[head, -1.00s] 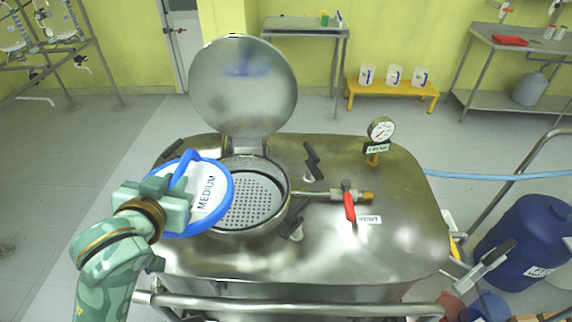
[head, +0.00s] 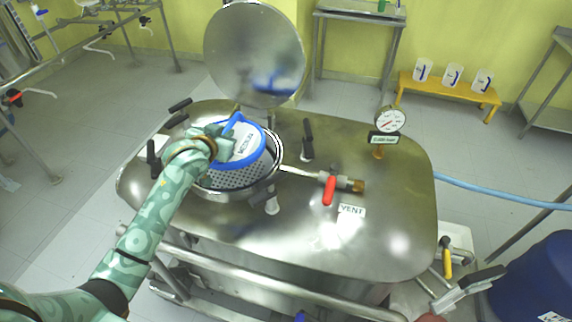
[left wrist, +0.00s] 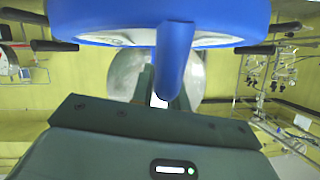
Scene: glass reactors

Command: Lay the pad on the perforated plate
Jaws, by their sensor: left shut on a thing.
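The pad is a white disc with a blue rim and blue handle, marked MEDIUM; in the head view the pad (head: 243,150) is over the round opening in the steel vessel. My left gripper (head: 221,135) is shut on its blue handle. In the left wrist view the pad (left wrist: 245,15) fills the top and its handle (left wrist: 174,60) runs down between the jaws. The perforated plate (head: 230,178) sits inside the opening, and its far part is hidden by the pad. I cannot tell whether pad and plate touch. My right gripper is not in view.
The round lid (head: 254,55) stands open behind the opening. A red-handled vent valve (head: 329,190), a pressure gauge (head: 390,120) and black clamp handles (head: 307,138) stick up from the vessel top (head: 370,240). A rail (head: 270,285) runs along the front.

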